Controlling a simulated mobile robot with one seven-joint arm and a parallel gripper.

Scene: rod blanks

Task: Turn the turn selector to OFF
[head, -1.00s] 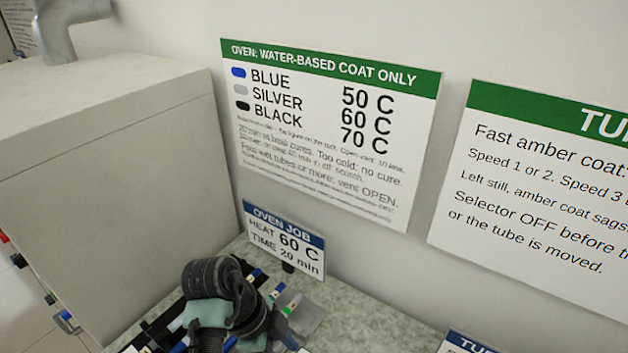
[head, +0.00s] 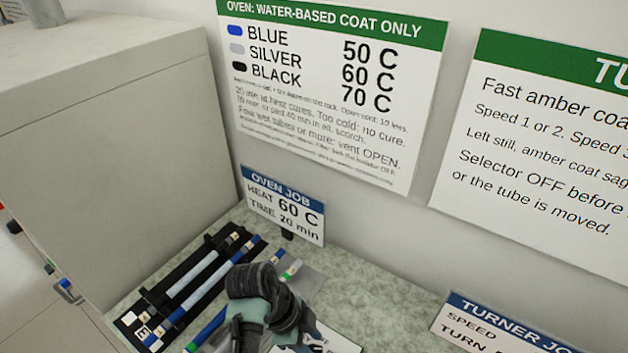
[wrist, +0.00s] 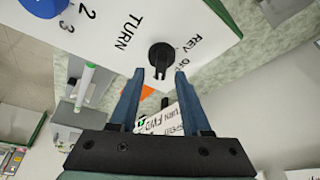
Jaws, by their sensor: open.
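The turn selector (wrist: 161,54) is a black knob on a white panel marked TURN in the wrist view. REV and OFF are printed to its right. Its narrow grip points down in the picture, towards my gripper; I cannot tell exactly which mark it is set to. My gripper (wrist: 160,75) is open, with one blue finger on each side of the knob's lower end. I cannot tell whether the fingers touch it. In the head view the selector is not visible, and my arm covers part of the bench.
A blue knob (wrist: 40,5) with numbers 2 and 3 sits on the same panel. In the head view a black rack (head: 147,296) holds tubes beside a large grey box (head: 110,130). An OVEN JOB card (head: 283,207) and a TURNER JOB card (head: 490,330) stand along the wall.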

